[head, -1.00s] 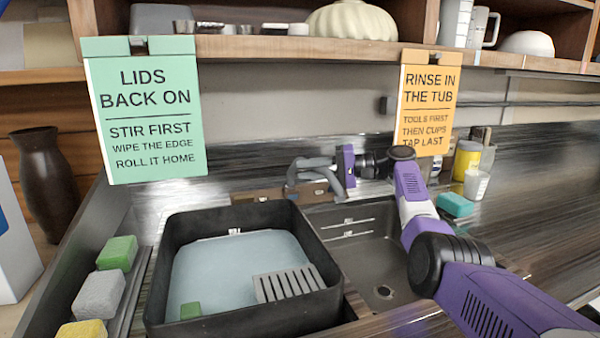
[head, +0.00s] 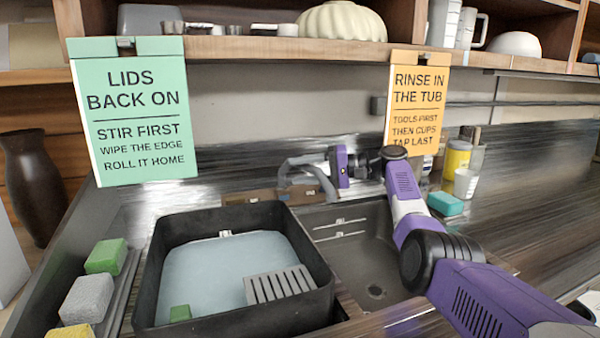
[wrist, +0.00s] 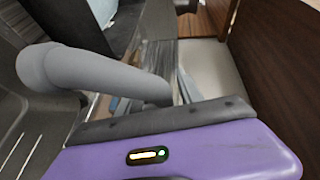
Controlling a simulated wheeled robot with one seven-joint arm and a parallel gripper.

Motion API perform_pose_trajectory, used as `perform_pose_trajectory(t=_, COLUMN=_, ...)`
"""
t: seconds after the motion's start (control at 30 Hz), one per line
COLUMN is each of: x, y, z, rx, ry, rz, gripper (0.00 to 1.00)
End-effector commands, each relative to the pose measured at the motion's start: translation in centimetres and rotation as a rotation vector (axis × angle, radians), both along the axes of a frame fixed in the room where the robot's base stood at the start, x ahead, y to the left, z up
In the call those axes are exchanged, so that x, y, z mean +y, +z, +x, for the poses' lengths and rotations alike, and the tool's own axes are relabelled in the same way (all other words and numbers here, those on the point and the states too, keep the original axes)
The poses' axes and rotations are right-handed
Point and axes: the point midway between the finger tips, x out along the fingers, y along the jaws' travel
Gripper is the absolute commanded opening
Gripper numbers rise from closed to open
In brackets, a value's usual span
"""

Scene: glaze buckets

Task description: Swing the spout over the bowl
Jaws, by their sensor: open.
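The grey curved spout (head: 290,168) rises at the back of the sink, near the tub's back right corner. Its free end hangs near the left edge of the sink bowl (head: 350,262), an empty dark basin with a drain. My gripper (head: 318,164) is at the spout from the right, its purple body just beside it. The fingertips are small and partly hidden there. In the wrist view the thick spout (wrist: 105,75) crosses just beyond my purple gripper body. My gripper is open, and I cannot tell whether it touches the spout.
A black tub (head: 148,285) of pale water with a grey slotted block (head: 280,285) stands left of the bowl. Sponges (head: 105,256) lie at far left. A teal sponge (head: 445,204) and yellow jar (head: 457,158) stand at right. Two signs hang from the shelf (head: 290,49) above.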

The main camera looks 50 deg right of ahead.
Motion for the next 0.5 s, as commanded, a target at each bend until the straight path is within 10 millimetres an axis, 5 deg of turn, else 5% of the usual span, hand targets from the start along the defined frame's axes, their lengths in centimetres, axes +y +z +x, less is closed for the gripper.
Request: perform_pose_trajectory(t=0.5, x=-4.3, y=0.8, z=-5.6, rx=0.002, ry=-0.001, rz=0.000, gripper=0.43)
